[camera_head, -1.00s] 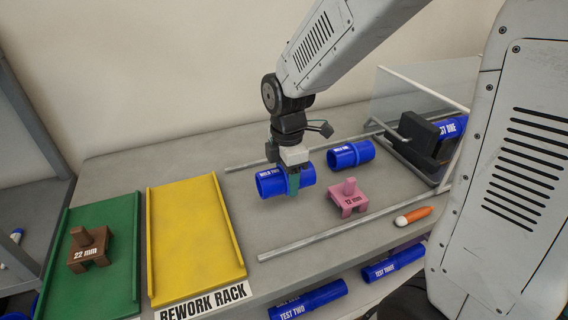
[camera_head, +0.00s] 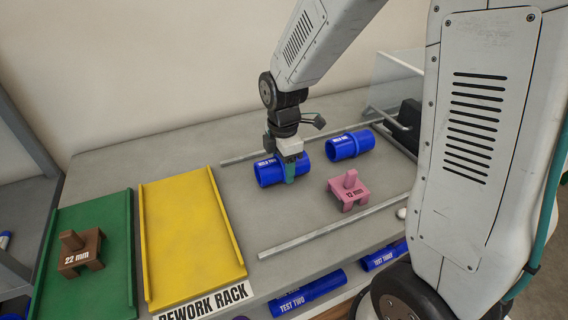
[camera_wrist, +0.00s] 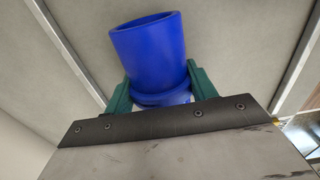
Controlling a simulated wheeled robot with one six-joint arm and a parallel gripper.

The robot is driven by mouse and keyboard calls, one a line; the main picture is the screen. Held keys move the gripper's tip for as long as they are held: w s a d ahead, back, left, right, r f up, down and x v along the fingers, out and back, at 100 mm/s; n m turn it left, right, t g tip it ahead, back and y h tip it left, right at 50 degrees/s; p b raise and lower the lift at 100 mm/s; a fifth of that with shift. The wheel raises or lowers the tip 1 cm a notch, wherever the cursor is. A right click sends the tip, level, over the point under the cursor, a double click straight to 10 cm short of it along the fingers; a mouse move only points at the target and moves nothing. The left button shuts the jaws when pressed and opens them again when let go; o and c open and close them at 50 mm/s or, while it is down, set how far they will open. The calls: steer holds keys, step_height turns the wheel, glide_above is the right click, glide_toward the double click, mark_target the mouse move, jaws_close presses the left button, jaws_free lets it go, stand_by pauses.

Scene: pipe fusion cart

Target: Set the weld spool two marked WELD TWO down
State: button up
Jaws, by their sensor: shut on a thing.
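The weld spool two (camera_head: 268,174) is a blue pipe piece with a white label, partly hidden by my fingers. It lies on its side at or just above the grey bench between the two rails; I cannot tell whether it touches the bench. My gripper (camera_head: 290,170) is shut around its middle from above. In the wrist view the blue spool (camera_wrist: 150,50) sits between the two green fingers of my gripper (camera_wrist: 160,92), its open end towards the top.
Another blue spool (camera_head: 350,146) lies to the right. A pink 12 mm block (camera_head: 348,190) stands in front. A yellow tray (camera_head: 190,240) and a green tray (camera_head: 115,245) with a brown 22 mm block (camera_head: 80,252) are at left. Metal rails (camera_head: 330,228) border the area.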

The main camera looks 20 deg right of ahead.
steer(key=shift+f, duration=0.15)
steer(key=o, duration=1.1)
steer(key=shift+c, duration=0.2)
step_height(320, 180, up, 12)
steer(key=shift+r, duration=0.1)
steer(key=shift+s+r, duration=0.15)
steer(key=shift+r, duration=0.05)
steer(key=s+d+r+m, duration=0.1)
steer(key=s+r+m, duration=0.1)
steer(key=s+m, duration=0.7)
steer(key=s+d+r+m+t, duration=0.1)
steer(key=s+d+r+m, duration=0.1)
steer(key=s+m, duration=0.7)
steer(key=s+r, duration=0.1)
steer(key=s, duration=0.3)
steer(key=shift+s+d+r, duration=0.15)
steer(key=shift+s+d, duration=0.05)
steer(key=shift+s, duration=0.1)
